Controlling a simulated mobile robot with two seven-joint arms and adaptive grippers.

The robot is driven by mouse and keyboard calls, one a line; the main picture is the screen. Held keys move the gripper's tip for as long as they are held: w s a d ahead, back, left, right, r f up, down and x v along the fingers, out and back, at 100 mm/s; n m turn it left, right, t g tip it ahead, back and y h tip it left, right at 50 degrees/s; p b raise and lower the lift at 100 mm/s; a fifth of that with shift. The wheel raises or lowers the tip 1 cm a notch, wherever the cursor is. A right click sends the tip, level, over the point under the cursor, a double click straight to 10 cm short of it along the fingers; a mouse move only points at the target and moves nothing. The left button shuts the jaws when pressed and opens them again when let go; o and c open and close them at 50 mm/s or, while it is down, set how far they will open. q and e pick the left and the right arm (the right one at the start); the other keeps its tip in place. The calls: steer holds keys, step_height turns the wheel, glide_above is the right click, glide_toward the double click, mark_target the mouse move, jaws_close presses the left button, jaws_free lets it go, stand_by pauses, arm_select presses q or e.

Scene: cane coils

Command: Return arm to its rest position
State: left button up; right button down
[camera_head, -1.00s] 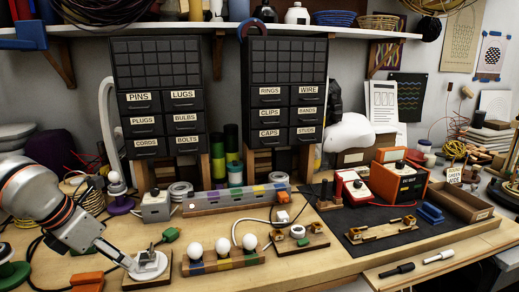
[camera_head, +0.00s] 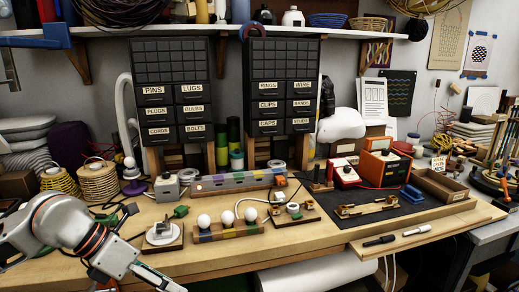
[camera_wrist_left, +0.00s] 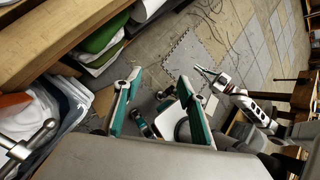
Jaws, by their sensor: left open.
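My left arm (camera_head: 65,230) comes in at the lower left of the head view. Its wrist reaches down past the bench's front edge, and the fingertips are cut off by the frame. In the left wrist view my left gripper (camera_wrist_left: 159,78) is open and empty, its teal-padded fingers wide apart above the floor. Another arm with a slim gripper (camera_wrist_left: 207,74), apparently my right one, shows at the right of that view. Its jaws are too small to judge. The head view does not show it.
The wooden bench (camera_head: 250,258) lies beside my left arm. On it stand a white round fitting (camera_head: 162,233) on a wood base and a row of bulbs (camera_head: 227,218). In the wrist view, the bench edge (camera_wrist_left: 60,35) and bins (camera_wrist_left: 100,38) are at left.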

arm_select(q)
steer(key=s+d+r+n+g+h, duration=0.1)
steer(key=s+d+r+n+h, duration=0.15)
steer(key=d+h, duration=0.4)
steer(key=s+d+r+n+h, duration=0.1)
steer(key=s+d+n+h, duration=0.2)
steer(key=d, duration=0.6)
steer(key=w+a+f+n+t, duration=0.3)
steer(key=w+n+t, duration=0.2)
steer(key=n+t, duration=0.7)
steer(key=a+f+n+t+y, duration=0.2)
steer(key=a+f+n+y, duration=0.15)
steer(key=f+n, duration=0.35)
steer(key=a+f+n+t+y, duration=0.1)
steer(key=a+f+n+y, duration=0.2)
steer(key=f+n+y, duration=0.25)
steer(key=s+a+f+n+g+y, duration=0.2)
steer(key=s+a+f+n, duration=0.1)
steer(key=s+f, duration=0.4)
steer(key=s+a+f+n+g+y, duration=0.2)
steer(key=s+f+n, duration=0.3)
steer(key=f, duration=0.9)
steer(key=shift+s+a+f+n+g+y, duration=0.25)
steer(key=shift+s+a+n+g+y, duration=0.15)
steer(key=shift+s+a+g, duration=0.45)
steer(key=shift+s+d, duration=0.1)
